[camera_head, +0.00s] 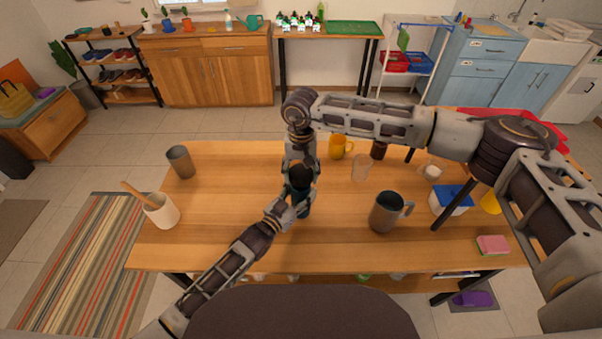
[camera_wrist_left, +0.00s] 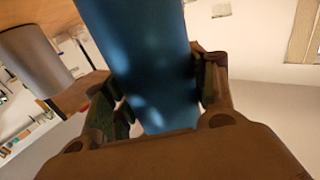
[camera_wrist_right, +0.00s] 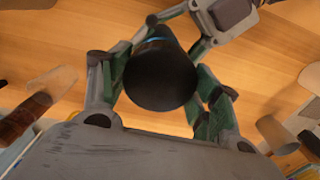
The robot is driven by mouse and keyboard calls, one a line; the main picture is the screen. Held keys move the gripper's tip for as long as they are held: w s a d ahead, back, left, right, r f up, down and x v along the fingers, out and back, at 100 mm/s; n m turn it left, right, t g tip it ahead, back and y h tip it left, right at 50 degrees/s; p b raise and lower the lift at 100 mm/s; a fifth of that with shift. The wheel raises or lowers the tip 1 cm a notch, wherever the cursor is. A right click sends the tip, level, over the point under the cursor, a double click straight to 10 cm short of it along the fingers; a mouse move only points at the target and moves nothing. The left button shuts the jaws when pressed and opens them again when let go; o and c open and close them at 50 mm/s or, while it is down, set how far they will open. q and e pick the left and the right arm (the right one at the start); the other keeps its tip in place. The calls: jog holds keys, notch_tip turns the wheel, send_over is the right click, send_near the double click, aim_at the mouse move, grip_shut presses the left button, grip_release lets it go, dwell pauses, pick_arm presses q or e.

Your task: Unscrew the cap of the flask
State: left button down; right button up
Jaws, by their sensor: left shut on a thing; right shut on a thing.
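The flask (camera_wrist_left: 150,60) has a blue body and a black cap (camera_wrist_right: 160,77). In the head view the flask (camera_head: 306,208) stands over the middle of the wooden table, mostly hidden by my grippers. My left gripper (camera_head: 290,208) is shut on the blue body, its fingers on both sides in the left wrist view (camera_wrist_left: 160,95). My right gripper (camera_head: 301,172) reaches down from above and is shut on the black cap, with one finger on each side in the right wrist view (camera_wrist_right: 158,85). I cannot tell whether the flask's base touches the table.
On the table (camera_head: 235,235), a grey mug (camera_head: 386,212) stands right of the flask. A clear glass (camera_head: 361,167), a yellow mug (camera_head: 338,148) and a dark jar (camera_head: 378,150) stand behind it. A grey cup (camera_head: 180,162) and a white utensil pot (camera_head: 161,211) stand left. The front middle is clear.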

aim_at(301, 171)
jog(key=shift+r, duration=0.15)
dwell(0.3)
jog(key=shift+r, duration=1.9)
pick_arm(q)
jog(key=shift+c, duration=2)
grip_release()
jog(key=v, duration=1.2)
